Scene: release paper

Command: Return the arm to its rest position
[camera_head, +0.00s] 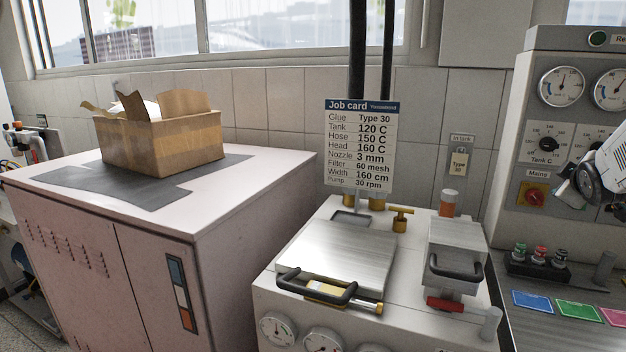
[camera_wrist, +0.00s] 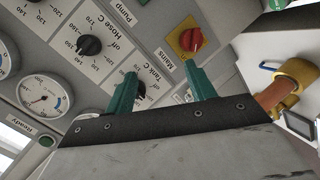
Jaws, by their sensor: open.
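My gripper (camera_wrist: 162,84) shows in the wrist view with its two green fingers apart and nothing held between them. It faces the control panel (camera_wrist: 150,40), tilted in that view. The Tank C knob (camera_wrist: 141,92) appears between the fingers, partly hidden by the left one. The red Mains switch (camera_wrist: 190,40) is just beyond the right finger. I cannot tell whether the fingers touch the panel. In the head view, part of my white and black arm is at the right edge, in front of the panel (camera_head: 520,110); the fingers are not clear there.
A job card (camera_head: 360,145) stands behind the glue tank with its metal lid (camera_head: 340,250). An open cardboard box (camera_head: 165,140) sits on the cabinet (camera_head: 270,180) at left. Coloured cards (camera_head: 578,309) and small push buttons (camera_head: 540,262) are on the bench below the panel.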

